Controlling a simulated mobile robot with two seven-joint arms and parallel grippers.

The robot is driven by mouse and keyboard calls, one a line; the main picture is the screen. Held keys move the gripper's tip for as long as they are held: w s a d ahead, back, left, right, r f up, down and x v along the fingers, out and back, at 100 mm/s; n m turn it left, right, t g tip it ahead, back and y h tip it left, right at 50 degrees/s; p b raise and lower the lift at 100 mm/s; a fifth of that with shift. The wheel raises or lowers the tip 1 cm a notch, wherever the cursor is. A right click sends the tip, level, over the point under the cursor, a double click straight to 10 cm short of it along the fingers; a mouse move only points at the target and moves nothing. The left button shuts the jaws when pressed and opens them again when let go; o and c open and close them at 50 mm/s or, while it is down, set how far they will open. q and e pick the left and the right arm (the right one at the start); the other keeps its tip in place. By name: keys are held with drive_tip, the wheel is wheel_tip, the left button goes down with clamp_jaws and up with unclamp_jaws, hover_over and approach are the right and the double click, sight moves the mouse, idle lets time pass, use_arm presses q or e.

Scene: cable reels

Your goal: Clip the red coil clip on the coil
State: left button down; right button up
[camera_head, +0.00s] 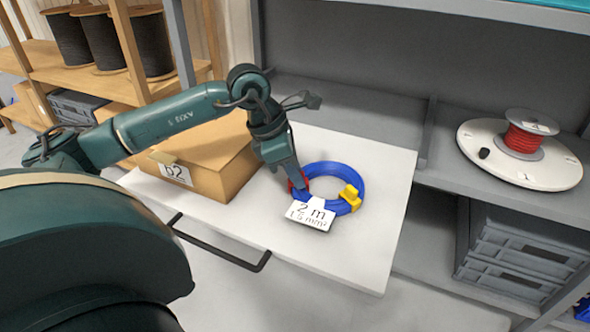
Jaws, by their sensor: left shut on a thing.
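A blue coil (326,169) lies flat on the white board. A yellow clip (349,197) sits on its right side. A white label (311,213) marked "2 m" is at its front. The red coil clip (303,185) shows at the coil's left side, partly hidden by my left gripper (293,180). My left gripper comes down from above and is shut on the red clip, at the coil's left edge. I cannot tell whether the clip is seated around the coil. My right gripper is not in view.
A red cable reel (523,138) sits on a round white turntable (475,140) at right. Grey crates (520,255) are below.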

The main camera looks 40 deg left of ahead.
use_arm(q)
drive_tip(key=shift+f, duration=0.2)
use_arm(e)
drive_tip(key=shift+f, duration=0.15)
use_arm(q)
drive_tip(key=c, duration=1)
unclamp_jaws()
drive_tip(key=shift+s+f, duration=0.1)
drive_tip(key=shift+f, duration=0.1)
drive_tip(key=shift+o, duration=0.2)
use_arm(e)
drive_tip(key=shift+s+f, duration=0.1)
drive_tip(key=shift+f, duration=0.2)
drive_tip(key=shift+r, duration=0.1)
